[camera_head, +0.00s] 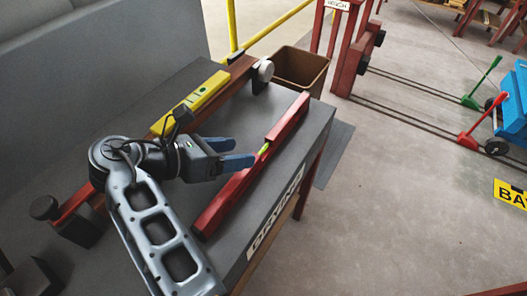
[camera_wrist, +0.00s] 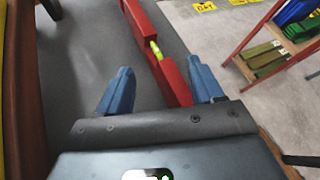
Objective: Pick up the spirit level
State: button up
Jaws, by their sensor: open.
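A long red bar (camera_head: 226,203) with a yellow-green vial at its middle, looking like a spirit level, lies along the right side of the grey table. In the wrist view the red bar (camera_wrist: 174,80) runs between and beyond the blue fingers, nearer the right one. I cannot tell the height gap.
The grey table (camera_head: 303,150) has a "DRYING" label on its front edge. The brown beam (camera_head: 238,70) with round end knobs lies behind my arm. A brown bin (camera_head: 300,68) stands past the far end.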

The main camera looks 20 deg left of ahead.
aim_at(259, 149)
jog(key=shift+x, duration=3.05)
grip_shut()
